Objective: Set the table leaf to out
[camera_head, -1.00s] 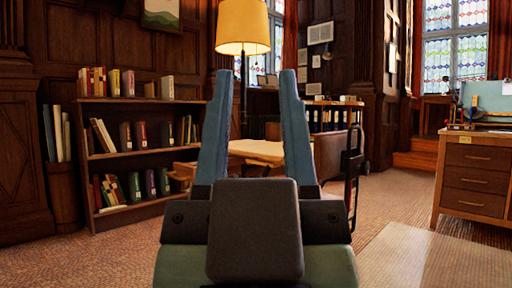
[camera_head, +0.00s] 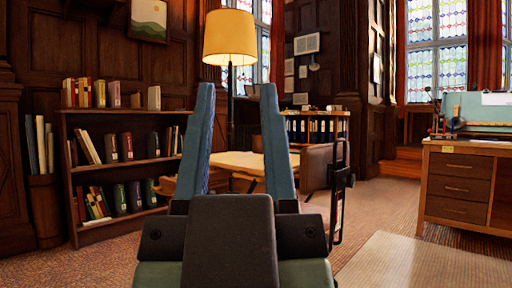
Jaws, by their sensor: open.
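A light wooden table top (camera_head: 236,160) shows in the head view, partly hidden behind my gripper. It stands beyond the fingers, below the lamp. I cannot tell which part of it is the leaf or how the leaf is set. My gripper (camera_head: 234,92) is in the middle foreground, with two blue fingers pointing up and spread apart. Nothing is between the fingertips, and the gripper is well short of the table.
A bookcase (camera_head: 128,133) stands at the left wall. A floor lamp (camera_head: 230,40) rises behind the table. A brown chair (camera_head: 318,166) is right of the gripper. A drawer desk (camera_head: 462,187) stands at the right. Carpet (camera_head: 385,215) between chair and desk is clear.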

